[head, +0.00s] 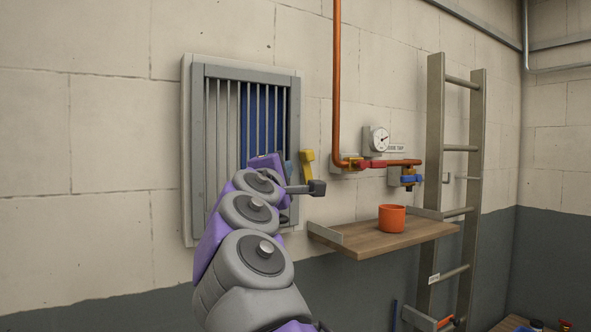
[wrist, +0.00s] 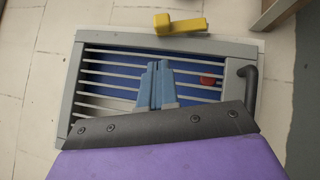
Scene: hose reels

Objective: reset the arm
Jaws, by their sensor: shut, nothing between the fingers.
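My arm reaches up from the bottom of the head view toward a barred grey grille (head: 199,150) on the wall. My gripper (head: 288,169) is at the grille's lower right, partly hidden by the purple wrist and arm links. In the wrist view, the blue fingers of my gripper (wrist: 156,70) are shut together with nothing between them. They point across the bars of the grille (wrist: 72,95), with a blue panel (wrist: 115,70) behind; I cannot tell whether they touch the bars.
A yellow handle (head: 307,165) sits right of the grille. Further right are an orange pipe (head: 337,80), a gauge (head: 379,139), valves, a wooden shelf (head: 370,240) with an orange cup (head: 391,218), and a ladder (head: 436,120). Left of the grille is bare wall.

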